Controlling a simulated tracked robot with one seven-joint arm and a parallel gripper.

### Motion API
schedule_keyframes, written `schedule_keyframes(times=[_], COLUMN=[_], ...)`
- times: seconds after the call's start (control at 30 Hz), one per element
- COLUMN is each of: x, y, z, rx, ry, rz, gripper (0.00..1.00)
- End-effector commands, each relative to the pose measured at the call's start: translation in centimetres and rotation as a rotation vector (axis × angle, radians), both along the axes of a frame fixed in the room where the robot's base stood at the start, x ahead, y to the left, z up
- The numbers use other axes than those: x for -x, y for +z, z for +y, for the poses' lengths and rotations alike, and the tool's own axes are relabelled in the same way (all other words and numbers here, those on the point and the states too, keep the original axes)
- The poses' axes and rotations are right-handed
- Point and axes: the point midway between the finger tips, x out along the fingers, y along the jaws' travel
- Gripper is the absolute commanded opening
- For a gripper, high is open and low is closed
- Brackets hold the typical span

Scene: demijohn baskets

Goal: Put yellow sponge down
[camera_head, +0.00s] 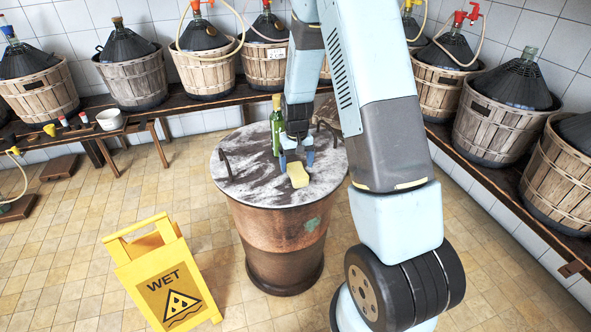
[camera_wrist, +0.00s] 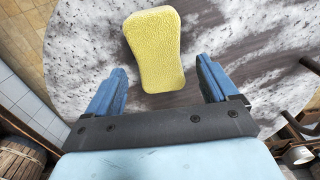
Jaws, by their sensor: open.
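The yellow sponge (camera_head: 298,174) lies on the stained round lid (camera_head: 240,185) of a copper-brown drum, near the lid's front right. In the wrist view the sponge (camera_wrist: 154,48) is at the upper middle, with its lower end between the blue fingertips and most of it beyond them. My gripper (camera_head: 297,158) is just above the lid behind the sponge. In the wrist view my gripper (camera_wrist: 160,80) is open, with a gap visible on each side of the sponge. Whether the sponge lies fully flat is hard to tell.
A green bottle (camera_head: 277,125) stands on the lid just behind my gripper. Dark handles (camera_head: 226,163) rise from the lid's edges. A yellow wet-floor sign (camera_head: 165,275) stands front left. Demijohns in baskets (camera_head: 132,80) line benches along the walls.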

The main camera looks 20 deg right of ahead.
Motion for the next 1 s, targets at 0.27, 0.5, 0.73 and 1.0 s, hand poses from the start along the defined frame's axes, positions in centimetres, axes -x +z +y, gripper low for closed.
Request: schedule_keyframes(times=[0.27,0.5,0.73,1.0], x=[-0.1,0.0,0.3,3.4], y=[5.2,8.1,10.1,17.2], z=[0.0,0.0,0.0,0.0], rx=[0.000,0.000,-0.001,-0.010], ry=[0.000,0.001,0.000,-0.001], rz=[-0.003,-0.001,-0.011,-0.091], gripper=[0.87,0.87,0.87,0.87])
